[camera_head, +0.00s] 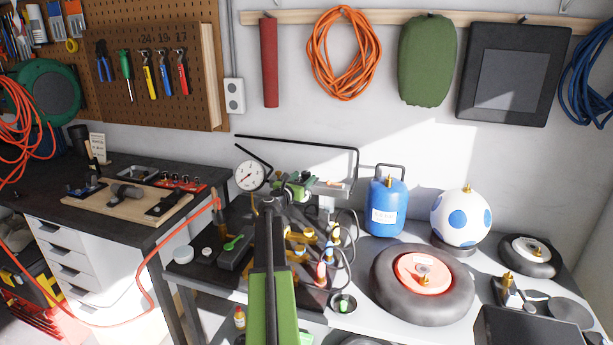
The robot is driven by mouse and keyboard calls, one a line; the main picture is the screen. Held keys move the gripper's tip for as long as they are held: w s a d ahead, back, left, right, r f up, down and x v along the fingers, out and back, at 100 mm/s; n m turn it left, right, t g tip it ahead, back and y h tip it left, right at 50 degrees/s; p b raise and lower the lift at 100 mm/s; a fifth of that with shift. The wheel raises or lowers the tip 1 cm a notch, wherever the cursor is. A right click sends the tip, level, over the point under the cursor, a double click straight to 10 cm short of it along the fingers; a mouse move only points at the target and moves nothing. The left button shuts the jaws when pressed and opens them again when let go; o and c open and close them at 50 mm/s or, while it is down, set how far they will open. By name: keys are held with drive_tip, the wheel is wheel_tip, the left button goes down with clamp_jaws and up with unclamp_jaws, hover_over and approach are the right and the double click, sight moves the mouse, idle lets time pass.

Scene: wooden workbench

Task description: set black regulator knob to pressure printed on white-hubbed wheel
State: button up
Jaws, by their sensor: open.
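The white-hubbed wheel (530,247) is a small dark tyre lying flat at the right rear of the grey bench. Its printed pressure is too small to read. A round white gauge (249,176) with a red needle stands left of centre; its scale is too small to read. I cannot pick out the black regulator knob among the dark parts near the gauge; my arm covers part of that area. My gripper (297,185), green and black, appears just right of the gauge. It is open, its fingers are hard to make out, and no held object shows.
Brass fittings (301,240) and hoses crowd the area by my arm. A larger red-hubbed wheel (382,298), a blue tank (386,212) and a spotted ball (461,217) stand to the right. A dark workbench (130,228) is at the left, with an orange hose (150,285) by it.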

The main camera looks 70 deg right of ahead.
drive_tip(key=shift+s+d, duration=0.15)
drive_tip(key=shift+d, duration=1.2)
